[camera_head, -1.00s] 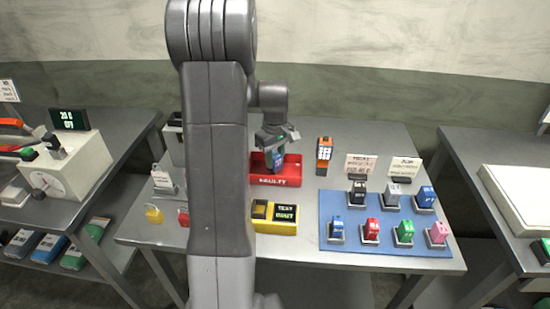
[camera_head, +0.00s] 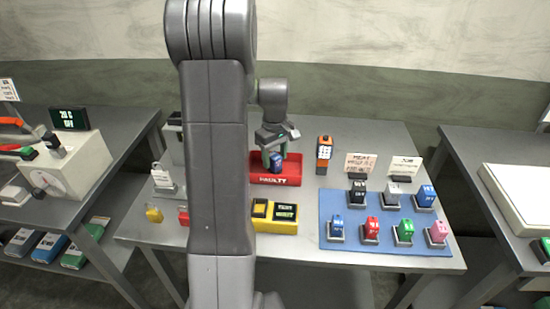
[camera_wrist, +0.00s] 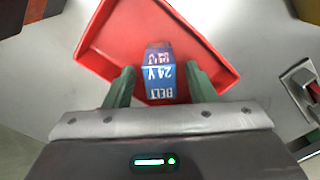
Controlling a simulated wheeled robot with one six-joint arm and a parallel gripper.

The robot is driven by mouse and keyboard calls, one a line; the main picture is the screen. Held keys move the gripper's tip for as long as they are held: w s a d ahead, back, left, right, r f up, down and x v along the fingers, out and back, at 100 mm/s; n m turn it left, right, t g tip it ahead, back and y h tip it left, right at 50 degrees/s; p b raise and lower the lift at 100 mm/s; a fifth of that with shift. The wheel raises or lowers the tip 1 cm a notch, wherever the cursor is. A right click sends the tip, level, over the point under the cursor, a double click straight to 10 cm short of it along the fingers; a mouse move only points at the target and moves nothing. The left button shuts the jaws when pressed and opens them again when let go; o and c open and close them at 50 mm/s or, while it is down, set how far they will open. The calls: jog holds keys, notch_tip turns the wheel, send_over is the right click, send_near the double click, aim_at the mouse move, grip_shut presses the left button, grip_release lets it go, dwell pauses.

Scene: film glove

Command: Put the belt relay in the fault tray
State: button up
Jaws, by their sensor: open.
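The belt relay (camera_wrist: 160,78) is a small blue block with white "BELT 24 V" lettering. It lies inside the red fault tray (camera_wrist: 96,50), between the two green fingers of my gripper (camera_wrist: 158,88). The fingers are open, with a gap showing beside the relay. In the head view my gripper (camera_head: 275,158) hangs over the fault tray (camera_head: 283,181), whose front reads "FAULTY", and the blue relay (camera_head: 277,165) shows below it.
A yellow tester (camera_head: 274,216) stands in front of the tray. An orange handheld meter (camera_head: 324,154) stands to its right. A blue mat (camera_head: 385,246) at the right holds several coloured relays. Padlocks (camera_head: 154,214) lie at the left of the table.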

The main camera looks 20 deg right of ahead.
aim_at(275, 156)
notch_tip(275, 156, up, 11)
dwell(0.3)
